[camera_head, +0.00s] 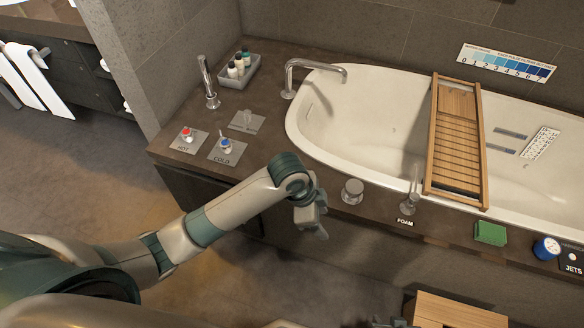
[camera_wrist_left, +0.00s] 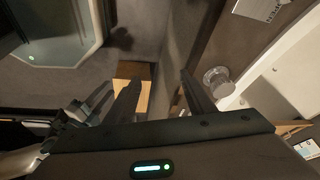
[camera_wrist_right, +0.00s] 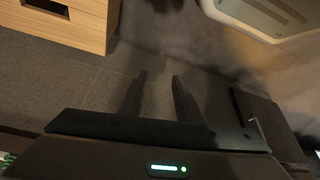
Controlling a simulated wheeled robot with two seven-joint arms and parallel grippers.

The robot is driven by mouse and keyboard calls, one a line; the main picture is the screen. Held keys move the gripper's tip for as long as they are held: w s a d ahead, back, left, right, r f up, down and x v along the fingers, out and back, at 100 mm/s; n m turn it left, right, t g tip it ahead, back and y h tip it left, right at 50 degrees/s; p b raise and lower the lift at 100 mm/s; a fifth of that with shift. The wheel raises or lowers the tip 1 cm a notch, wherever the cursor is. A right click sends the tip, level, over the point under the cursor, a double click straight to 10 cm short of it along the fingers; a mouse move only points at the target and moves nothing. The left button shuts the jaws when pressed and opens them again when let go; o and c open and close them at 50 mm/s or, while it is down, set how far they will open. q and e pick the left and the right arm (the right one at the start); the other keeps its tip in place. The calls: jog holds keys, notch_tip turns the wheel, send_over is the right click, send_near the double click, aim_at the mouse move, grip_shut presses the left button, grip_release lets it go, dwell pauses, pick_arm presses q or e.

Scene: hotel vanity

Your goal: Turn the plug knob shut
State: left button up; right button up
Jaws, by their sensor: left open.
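A round metal knob (camera_head: 352,190), which looks like the plug knob, sits on the tub's near ledge. It also shows in the left wrist view (camera_wrist_left: 217,82), just right of the right-hand finger. How far it is turned cannot be told. My left gripper (camera_head: 318,218) is beside the ledge, to the left of the knob and apart from it. Its fingers are spread and empty in the left wrist view (camera_wrist_left: 160,92). My right gripper (camera_wrist_right: 157,88) is over the floor, its fingers apart with nothing between them.
The white bathtub (camera_head: 300,130) carries a wooden caddy (camera_head: 456,170). HOT (camera_head: 189,140) and COLD (camera_head: 227,148) controls are at the ledge's left end. A FOAM dispenser (camera_head: 411,195), a green block (camera_head: 490,233) and a blue item (camera_head: 546,248) stand right of the knob. A wooden stool (camera_head: 455,311) is below.

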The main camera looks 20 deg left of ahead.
pick_arm(q)
jog(key=w+a+r+m+y, duration=0.2)
jog(key=w+a+r, duration=0.3)
jog(key=w+a, duration=0.2)
jog(key=w+a+r+m+g+y, duration=0.1)
jog(key=w+a+r+m+y, duration=0.1)
jog(key=w+a+r, duration=0.4)
jog(key=w, duration=0.5)
jog(key=shift+a+m+g, duration=0.3)
jog(key=shift+a+m, duration=0.05)
jog(key=shift+m, duration=0.05)
pick_arm(e)
jog(key=s+a+f+t, duration=0.1)
jog(key=s+f, duration=0.2)
jog(key=f, duration=1.1)
jog(key=shift+a+y, duration=0.3)
jog(key=shift+y, duration=0.1)
jog(key=shift+s+f, duration=0.1)
pick_arm(q)
notch_tip(320, 180, down, 17)
jog(key=shift+f+p, duration=0.15)
jog(key=shift+p, duration=0.35)
pick_arm(e)
jog(key=shift+w+a+r+t, duration=0.3)
jog(key=shift+a+r+t, duration=0.15)
jog(key=shift+t, duration=0.05)
